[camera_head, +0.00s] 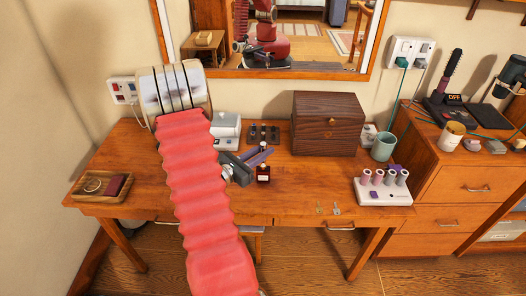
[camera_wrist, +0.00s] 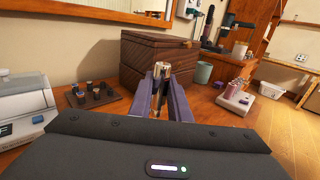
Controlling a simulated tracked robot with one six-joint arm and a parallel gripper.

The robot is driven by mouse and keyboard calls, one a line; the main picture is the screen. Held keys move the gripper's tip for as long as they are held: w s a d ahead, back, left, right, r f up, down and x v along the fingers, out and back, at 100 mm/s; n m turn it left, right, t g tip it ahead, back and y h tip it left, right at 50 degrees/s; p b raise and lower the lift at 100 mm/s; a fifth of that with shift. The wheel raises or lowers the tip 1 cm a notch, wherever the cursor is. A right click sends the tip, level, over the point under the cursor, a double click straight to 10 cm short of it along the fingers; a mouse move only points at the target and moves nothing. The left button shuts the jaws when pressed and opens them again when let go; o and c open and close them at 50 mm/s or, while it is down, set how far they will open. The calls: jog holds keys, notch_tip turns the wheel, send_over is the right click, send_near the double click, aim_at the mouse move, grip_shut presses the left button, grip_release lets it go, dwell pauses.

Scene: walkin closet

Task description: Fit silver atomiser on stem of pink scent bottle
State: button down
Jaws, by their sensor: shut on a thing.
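My gripper (camera_head: 259,157), with purple fingers, is over the desk and shut on the silver atomiser (camera_wrist: 159,73), which stands upright between the fingertips in the wrist view. In the head view only a small pale top of the atomiser (camera_head: 264,145) shows. The scent bottle (camera_head: 263,174) stands upright on the desk directly under the fingertips, small and dark red with a pale label. In the wrist view the fingers (camera_wrist: 160,93) hide most of the bottle. I cannot tell whether the atomiser touches the bottle's stem.
A dark wooden box (camera_head: 328,125) stands behind and to the right. A dark tray with several small bottles (camera_head: 263,134) is just behind the gripper. A white stand with several rolls (camera_head: 384,187) is at the right.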

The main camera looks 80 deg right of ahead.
jog(key=shift+f, duration=0.95)
dwell(1.8)
